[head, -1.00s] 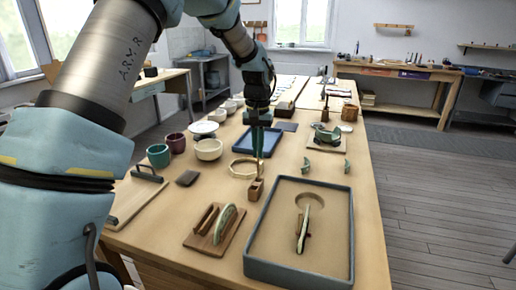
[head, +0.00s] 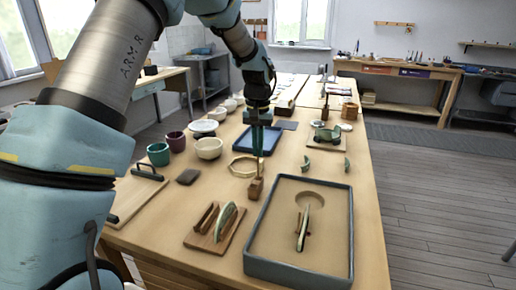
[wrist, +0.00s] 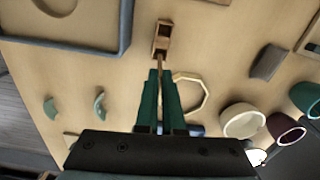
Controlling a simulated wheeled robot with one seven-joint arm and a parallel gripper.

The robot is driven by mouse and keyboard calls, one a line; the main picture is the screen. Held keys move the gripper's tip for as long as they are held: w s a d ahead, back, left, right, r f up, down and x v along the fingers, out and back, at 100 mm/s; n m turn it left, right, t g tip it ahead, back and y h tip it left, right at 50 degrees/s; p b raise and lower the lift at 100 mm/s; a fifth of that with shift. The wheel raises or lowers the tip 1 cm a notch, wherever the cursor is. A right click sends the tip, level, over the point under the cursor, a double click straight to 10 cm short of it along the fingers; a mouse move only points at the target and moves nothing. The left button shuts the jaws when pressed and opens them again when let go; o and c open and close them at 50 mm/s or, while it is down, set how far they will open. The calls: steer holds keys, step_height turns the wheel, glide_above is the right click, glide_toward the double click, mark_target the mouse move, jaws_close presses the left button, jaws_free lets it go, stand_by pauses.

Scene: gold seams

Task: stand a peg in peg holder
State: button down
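The peg (head: 260,168) is a thin brown stick, upright at the peg holder (head: 256,188), a small wooden block on the table. In the wrist view the peg (wrist: 162,64) runs from the holder (wrist: 162,37) back between my green fingers; its lower end is hidden in or behind the block. My gripper (head: 258,153) is above the holder, around the upper part of the peg. In the wrist view my gripper (wrist: 160,74) has its fingers slightly apart on either side of the peg, and they look open.
A wooden ring (head: 244,167) lies close behind the holder. A grey-rimmed sand tray (head: 349,225) stands right, and a wooden board (head: 207,243) with a pale curved shard is in front. A blue tray (head: 266,143), bowls and cups stand behind and left.

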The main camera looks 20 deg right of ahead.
steer(key=shift+f+b, duration=0.95)
steer(key=shift+f, duration=1.2)
stand_by(1.4)
steer(key=shift+c, duration=2.4)
jaws_free()
steer(key=shift+r, duration=0.1)
steer(key=shift+r+p, duration=2.3)
steer(key=shift+r, duration=0.65)
